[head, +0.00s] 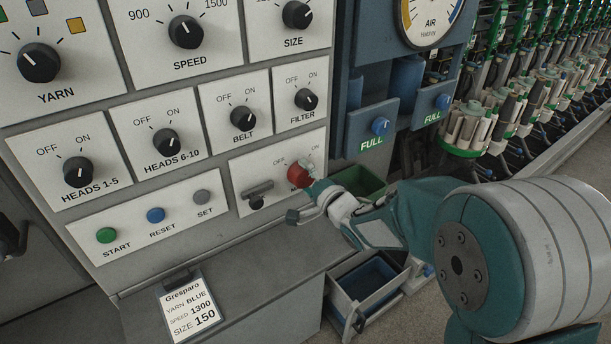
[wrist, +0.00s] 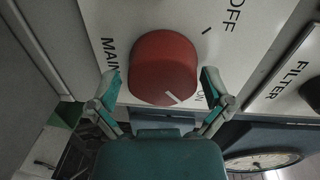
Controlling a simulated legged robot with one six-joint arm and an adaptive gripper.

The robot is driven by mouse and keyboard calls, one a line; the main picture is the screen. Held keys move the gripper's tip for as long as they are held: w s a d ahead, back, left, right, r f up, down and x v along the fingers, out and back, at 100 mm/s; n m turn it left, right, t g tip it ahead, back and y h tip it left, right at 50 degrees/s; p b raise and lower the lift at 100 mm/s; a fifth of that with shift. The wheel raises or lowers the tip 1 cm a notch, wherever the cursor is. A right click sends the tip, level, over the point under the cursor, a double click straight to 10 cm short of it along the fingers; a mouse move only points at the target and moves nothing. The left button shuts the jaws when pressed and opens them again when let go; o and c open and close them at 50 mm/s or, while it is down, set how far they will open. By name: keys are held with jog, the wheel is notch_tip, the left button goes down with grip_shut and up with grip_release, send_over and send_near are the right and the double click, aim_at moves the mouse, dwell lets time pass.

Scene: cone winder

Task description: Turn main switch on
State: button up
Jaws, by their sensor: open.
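The main switch is a red round knob (head: 297,174) on a white panel (head: 244,173) low on the machine front. In the wrist view the knob (wrist: 163,62) has a white mark near its lower right edge, on the side of the ON label (wrist: 213,95); the exact alignment is hard to tell. The OFF label (wrist: 233,15) is at the upper right. My gripper (wrist: 160,82) is open, one finger on each side of the knob, with gaps seemingly left on both sides. In the head view my gripper (head: 304,200) partly hides the MAIN label.
A dark handle (head: 257,193) sits left of the red knob on the same panel. The FILTER knob (head: 306,99) and BELT knob (head: 243,118) are above. A grey ledge (head: 240,260) is below. Bins (head: 367,285) stand under my arm; blue FULL units (head: 380,126) are to the right.

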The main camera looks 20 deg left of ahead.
jog(key=v, duration=1.1)
jog(key=shift+d, duration=0.35)
jog(key=shift+f, duration=0.1)
